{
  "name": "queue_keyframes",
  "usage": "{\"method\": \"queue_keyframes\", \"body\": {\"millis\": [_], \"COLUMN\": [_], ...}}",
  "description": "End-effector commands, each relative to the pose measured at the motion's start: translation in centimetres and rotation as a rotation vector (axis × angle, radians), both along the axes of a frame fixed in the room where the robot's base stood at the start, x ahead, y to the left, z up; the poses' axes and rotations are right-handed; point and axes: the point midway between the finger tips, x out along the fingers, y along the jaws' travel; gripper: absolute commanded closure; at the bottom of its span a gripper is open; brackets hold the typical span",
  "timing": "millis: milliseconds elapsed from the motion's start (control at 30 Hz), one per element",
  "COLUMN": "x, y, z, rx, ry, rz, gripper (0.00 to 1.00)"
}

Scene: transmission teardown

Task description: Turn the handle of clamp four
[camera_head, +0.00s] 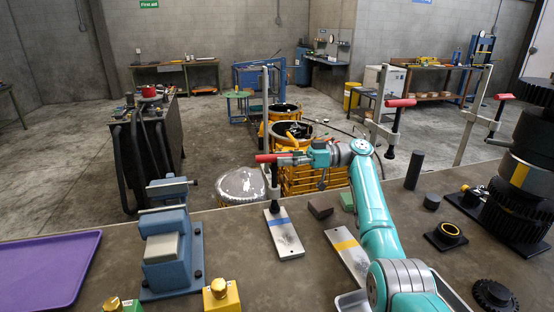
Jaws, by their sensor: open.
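Three clamps with red handles stand along the far edge of the workbench. The left clamp's red handle (268,158) lies level, and its dark screw (275,182) runs down below it. The middle clamp has a red handle (400,103), and the right clamp has a smaller red handle (504,97). No number shows, so I cannot tell which is clamp four. My gripper (290,158) is open at the right end of the left clamp's handle. Its fingers are too small to tell whether they touch the handle.
The workbench (222,240) holds a blue vise (167,245), a blue-striped plate (284,235), a yellow-striped plate (346,252) and a purple tray (45,268). Dark gear parts (520,190) crowd the right side. Yellow housings (300,180) stand beyond the bench.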

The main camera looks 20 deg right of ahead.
Motion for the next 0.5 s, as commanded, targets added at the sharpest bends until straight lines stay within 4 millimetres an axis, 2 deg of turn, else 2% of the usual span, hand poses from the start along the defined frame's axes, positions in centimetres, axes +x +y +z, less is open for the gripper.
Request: {"method": "queue_keyframes", "body": {"millis": [200, 500], "x": [0.3, 0.4], "y": [2.0, 2.3], "z": [0.0, 0.0], "rx": [0.0, 0.0], "ry": [0.0, 0.0], "rz": [0.0, -0.001], "gripper": [0.52, 0.52]}}
